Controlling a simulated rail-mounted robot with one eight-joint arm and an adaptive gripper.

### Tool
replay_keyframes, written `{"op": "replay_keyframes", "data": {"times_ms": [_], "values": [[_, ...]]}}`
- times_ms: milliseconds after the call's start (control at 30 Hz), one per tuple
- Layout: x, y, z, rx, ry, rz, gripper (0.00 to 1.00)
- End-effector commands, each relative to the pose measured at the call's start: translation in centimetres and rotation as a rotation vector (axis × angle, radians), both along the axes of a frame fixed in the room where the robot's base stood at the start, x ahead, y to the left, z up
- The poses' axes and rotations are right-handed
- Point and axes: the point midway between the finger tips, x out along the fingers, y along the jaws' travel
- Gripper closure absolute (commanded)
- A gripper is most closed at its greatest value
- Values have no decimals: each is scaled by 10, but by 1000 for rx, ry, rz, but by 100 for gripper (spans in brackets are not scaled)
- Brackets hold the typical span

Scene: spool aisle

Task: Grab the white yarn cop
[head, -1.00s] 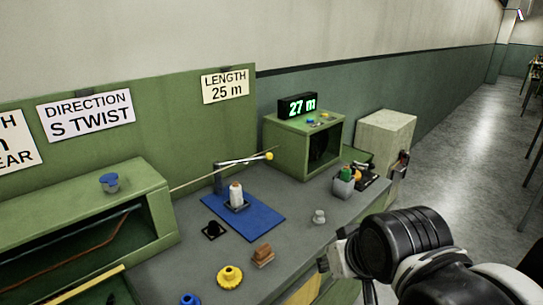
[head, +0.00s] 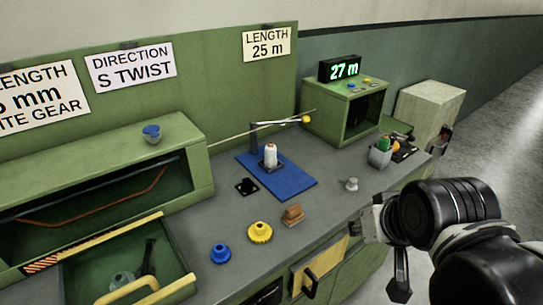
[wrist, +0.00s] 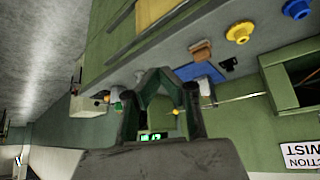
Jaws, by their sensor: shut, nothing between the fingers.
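The white yarn cop (head: 270,154) stands upright on a small dark base on the blue mat (head: 297,187), on the grey bench in the head view. In the wrist view, which is turned over, a small pale shape beside a finger may be the cop, partly hidden. My gripper (wrist: 163,74) is shut and empty, its fingers meeting in front of the blue mat and bench items. In the head view my wrist is at the lower right, in front of the bench edge and well apart from the cop.
A thin rod with a yellow ball (head: 306,119) reaches over behind the cop. A grey cup (head: 380,157) with coloured cops, a small grey knob (head: 352,184), a brown block (head: 293,215) and yellow (head: 260,232) and blue (head: 220,254) gears stand around. An open drawer (head: 185,286) juts out at left.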

Motion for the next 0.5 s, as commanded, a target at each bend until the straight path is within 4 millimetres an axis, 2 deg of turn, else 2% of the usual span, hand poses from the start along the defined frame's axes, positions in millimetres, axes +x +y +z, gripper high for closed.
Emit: {"op": "replay_keyframes", "data": {"times_ms": [400, 500], "values": [[0, 0, 0, 0, 0, 0, 100], [0, 0, 0, 0, 0, 0, 88]]}}
